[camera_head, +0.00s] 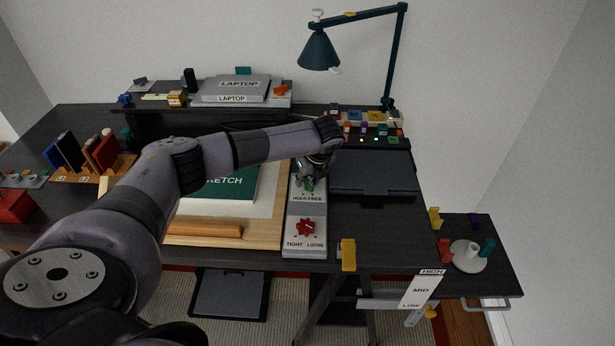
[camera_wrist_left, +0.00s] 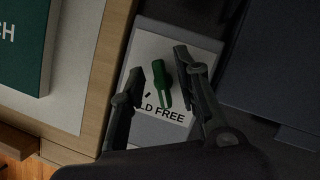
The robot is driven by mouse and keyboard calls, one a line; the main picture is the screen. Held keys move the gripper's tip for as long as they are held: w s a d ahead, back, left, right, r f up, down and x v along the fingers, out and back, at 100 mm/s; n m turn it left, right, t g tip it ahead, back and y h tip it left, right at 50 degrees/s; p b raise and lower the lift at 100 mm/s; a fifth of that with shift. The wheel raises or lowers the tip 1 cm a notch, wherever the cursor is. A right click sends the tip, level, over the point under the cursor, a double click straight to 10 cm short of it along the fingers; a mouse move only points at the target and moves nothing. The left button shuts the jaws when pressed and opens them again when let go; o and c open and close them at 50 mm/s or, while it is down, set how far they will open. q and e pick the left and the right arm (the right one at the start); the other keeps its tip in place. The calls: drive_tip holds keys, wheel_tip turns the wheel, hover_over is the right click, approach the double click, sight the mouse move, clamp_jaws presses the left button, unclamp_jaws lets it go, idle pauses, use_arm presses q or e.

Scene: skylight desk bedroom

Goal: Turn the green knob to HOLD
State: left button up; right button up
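The green knob (camera_head: 308,185) sits on a grey panel strip (camera_head: 291,243) above the label HOLD FREE, partly hidden under my left gripper (camera_head: 312,172). In the left wrist view the green knob (camera_wrist_left: 161,84) is an elongated bar on a white plate (camera_wrist_left: 150,50), and part of the label's first word is covered. My left gripper (camera_wrist_left: 158,75) is open, with one finger on each side of the knob and visible gaps between. Which word the knob points at is unclear. My right gripper is not in view.
A red knob (camera_head: 306,228) labelled TIGHT LOOSE is nearer on the same panel. A green SKETCH book (camera_head: 228,184) lies on a wooden board (camera_head: 265,232) to the left. A dark flat case (camera_head: 372,174) lies to the right. A yellow clip (camera_head: 348,254) is at the desk's front edge.

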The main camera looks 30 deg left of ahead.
use_arm(q)
clamp_jaws()
drive_tip(key=shift+f, duration=0.1)
idle(0.3)
drive_tip(key=shift+f+m+b, duration=0.15)
drive_tip(key=shift+m+b, duration=0.55)
drive_tip(key=shift+b, duration=0.4)
drive_tip(key=m+t+h+b, duration=0.1)
drive_tip(key=m+b, duration=0.2)
drive_tip(key=b, duration=0.1)
drive_tip(key=m+t+h+b, duration=0.1)
drive_tip(key=m+b, duration=0.2)
drive_tip(key=b, duration=0.1)
drive_tip(key=shift+f+m, duration=0.1)
drive_tip(key=shift+m, duration=0.3)
drive_tip(key=shift+d+r+m+h+b, duration=0.1)
drive_tip(key=shift+r+m+h+b, duration=0.1)
drive_tip(key=shift+m+h+b, duration=1.05)
drive_tip(key=shift+m+y, duration=0.35)
drive_tip(key=shift+m, duration=0.3)
